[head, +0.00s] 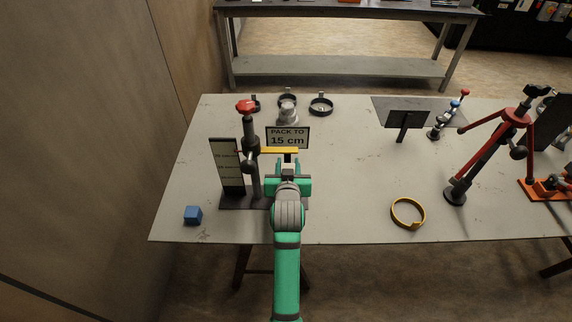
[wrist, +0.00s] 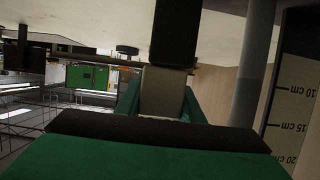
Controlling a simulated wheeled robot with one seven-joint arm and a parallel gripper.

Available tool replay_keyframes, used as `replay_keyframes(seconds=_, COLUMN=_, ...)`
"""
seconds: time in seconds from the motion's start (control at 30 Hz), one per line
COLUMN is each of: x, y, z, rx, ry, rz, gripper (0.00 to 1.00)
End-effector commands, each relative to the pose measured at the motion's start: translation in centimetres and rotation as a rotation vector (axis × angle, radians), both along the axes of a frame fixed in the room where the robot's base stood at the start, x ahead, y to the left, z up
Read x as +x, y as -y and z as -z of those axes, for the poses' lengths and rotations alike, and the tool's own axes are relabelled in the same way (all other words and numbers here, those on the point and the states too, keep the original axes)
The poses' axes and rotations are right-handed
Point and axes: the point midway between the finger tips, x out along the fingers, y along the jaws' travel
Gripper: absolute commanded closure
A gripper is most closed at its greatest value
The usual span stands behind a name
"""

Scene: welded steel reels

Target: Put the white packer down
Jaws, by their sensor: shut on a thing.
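My gripper (head: 289,170) is over the table beside the measuring stand, its green fingers pointing away from me. In the wrist view, which is upside down, a pale grey-white block (wrist: 164,92), taken as the white packer, sits between the two fingers. My gripper is shut on it. In the head view the packer is mostly hidden by my gripper. In the wrist view a dark piece (wrist: 175,35) lines up with the packer's lower end; I cannot tell whether they touch. The stand has a red knob (head: 246,107), a yellow pointer (head: 279,150) and a scale board (head: 228,167).
A sign reading "PACK TO 15 cm" (head: 288,138) stands just beyond my gripper. A blue cube (head: 193,215) lies at the front left and a yellow ring (head: 408,213) at the front right. A red stand (head: 490,150) is further right. The table's middle (head: 350,170) is clear.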

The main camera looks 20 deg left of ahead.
Motion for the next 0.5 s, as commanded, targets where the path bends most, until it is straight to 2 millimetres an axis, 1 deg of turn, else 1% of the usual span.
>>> replay_keyframes(seconds=0.13, x=-0.12, y=-0.43, z=0.34, rx=0.0, ry=-0.001, rz=-0.006, gripper=0.91)
replay_keyframes(seconds=0.17, x=-0.13, y=-0.49, z=0.31, rx=0.0, ry=-0.001, rz=-0.007, gripper=0.59)
replay_keyframes(seconds=0.2, x=-0.15, y=-0.56, z=0.3, rx=0.0, ry=-0.001, rz=-0.009, gripper=0.49)
replay_keyframes(seconds=0.23, x=-0.16, y=-0.59, z=0.29, rx=0.0, ry=-0.001, rz=-0.009, gripper=0.47)
replay_keyframes(seconds=0.5, x=-0.17, y=-0.64, z=0.23, rx=0.0, ry=0.0, rz=-0.009, gripper=0.47)
